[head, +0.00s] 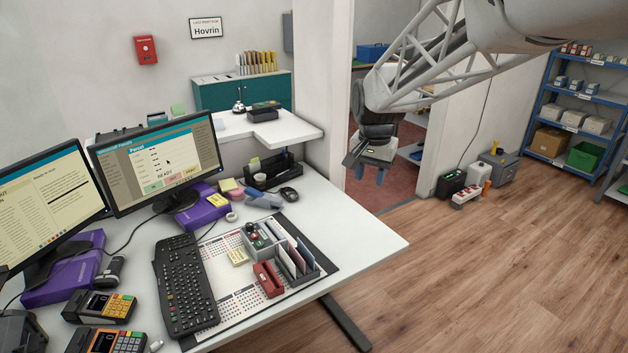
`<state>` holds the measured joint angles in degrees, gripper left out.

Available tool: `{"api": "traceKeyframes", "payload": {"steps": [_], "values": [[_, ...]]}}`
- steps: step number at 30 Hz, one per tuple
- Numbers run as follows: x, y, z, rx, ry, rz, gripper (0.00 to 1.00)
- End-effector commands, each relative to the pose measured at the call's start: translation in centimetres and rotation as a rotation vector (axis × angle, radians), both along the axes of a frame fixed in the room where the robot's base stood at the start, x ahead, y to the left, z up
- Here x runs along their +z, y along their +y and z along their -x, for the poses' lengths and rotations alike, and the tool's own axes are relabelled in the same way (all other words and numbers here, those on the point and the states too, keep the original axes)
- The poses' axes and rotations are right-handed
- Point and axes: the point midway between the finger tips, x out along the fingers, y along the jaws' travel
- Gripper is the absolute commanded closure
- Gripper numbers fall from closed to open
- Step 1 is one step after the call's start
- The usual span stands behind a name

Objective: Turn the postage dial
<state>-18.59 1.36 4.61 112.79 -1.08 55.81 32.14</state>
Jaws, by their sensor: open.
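My gripper (366,169) hangs at the upper right of the head view, open, with its blue-grey fingertips pointing down. It is empty, in the air in front of the doorway, apart from the desk and everything on it. I cannot clearly make out the postage dial. A small grey box with a dark round knob and a red spot (252,230) stands on the desk mat and may carry it; its details are too small to tell. The gripper is well above and to the right of this box.
The white desk (375,243) holds a black keyboard (184,285), a grey card holder (292,263), a red stapler-like item (268,279), two monitors (160,160) and card terminals (98,307). A white counter (285,132) stands behind. The desk's right end is bare, with open wooden floor beyond.

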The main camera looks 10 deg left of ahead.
Motion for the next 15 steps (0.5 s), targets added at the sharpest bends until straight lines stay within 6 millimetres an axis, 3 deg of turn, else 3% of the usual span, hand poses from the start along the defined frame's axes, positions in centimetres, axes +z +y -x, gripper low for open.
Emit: {"api": "traceKeyframes", "payload": {"steps": [15], "values": [[-5.5,11.8,-8.4,-0.062,0.044,0.007,0.58]]}}
